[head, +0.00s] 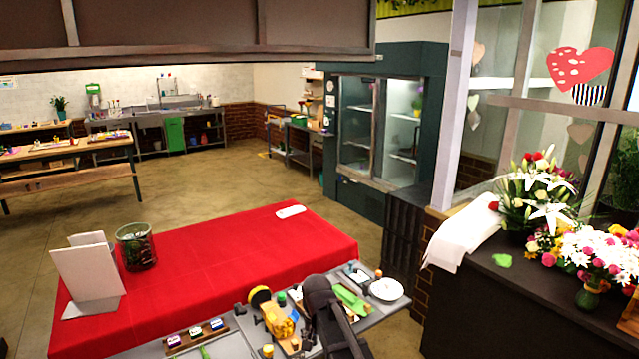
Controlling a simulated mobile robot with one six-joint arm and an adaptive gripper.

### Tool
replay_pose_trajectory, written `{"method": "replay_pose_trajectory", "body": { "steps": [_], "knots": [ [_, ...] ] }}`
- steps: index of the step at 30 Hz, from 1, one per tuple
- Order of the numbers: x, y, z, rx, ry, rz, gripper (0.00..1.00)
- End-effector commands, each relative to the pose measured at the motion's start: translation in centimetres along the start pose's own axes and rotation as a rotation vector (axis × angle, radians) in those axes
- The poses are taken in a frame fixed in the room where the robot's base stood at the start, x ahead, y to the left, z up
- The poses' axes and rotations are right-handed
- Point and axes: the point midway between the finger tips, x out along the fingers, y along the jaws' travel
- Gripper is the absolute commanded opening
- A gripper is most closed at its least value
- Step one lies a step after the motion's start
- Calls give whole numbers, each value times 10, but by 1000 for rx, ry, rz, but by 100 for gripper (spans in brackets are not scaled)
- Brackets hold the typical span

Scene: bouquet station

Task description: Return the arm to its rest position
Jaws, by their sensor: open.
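The dark end of my arm with my gripper (326,322) shows at the bottom middle of the head view. It is over the near edge of a grey work surface (236,346). The jaws are open, and I see nothing held between them. The fingertips are hard to make out against the cluttered surface, and the rest of the arm is cut off by the lower picture edge.
Beside my arm lie a yellow tool (279,321), green wrapping (350,300) and a white bowl (386,289). Behind is a red-covered table (225,255) with a glass container (136,247). Flowers (590,250) stand on a dark counter (490,285) at right.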

Motion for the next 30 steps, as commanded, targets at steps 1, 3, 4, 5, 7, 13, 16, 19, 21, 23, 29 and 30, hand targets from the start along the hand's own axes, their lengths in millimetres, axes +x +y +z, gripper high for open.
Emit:
{"method": "replay_pose_trajectory", "body": {
  "steps": [1,3,4,5,7,13,16,19,21,23,29,30],
  "knots": [
    [4,6,2,-3,0,0,79],
    [8,14,5,-10,0,0,79],
    [9,17,6,-13,0,0,79],
    [11,20,7,-16,0,0,79],
    [16,31,10,-24,0,0,79],
    [32,66,22,-54,0,0,79],
    [44,90,32,-75,0,0,79],
    [60,120,47,-102,0,1,79],
    [72,142,59,-125,0,1,79],
    [79,158,68,-142,0,1,79],
    [94,192,87,-186,0,1,79],
    [95,195,89,-191,0,1,79]
  ]
}}
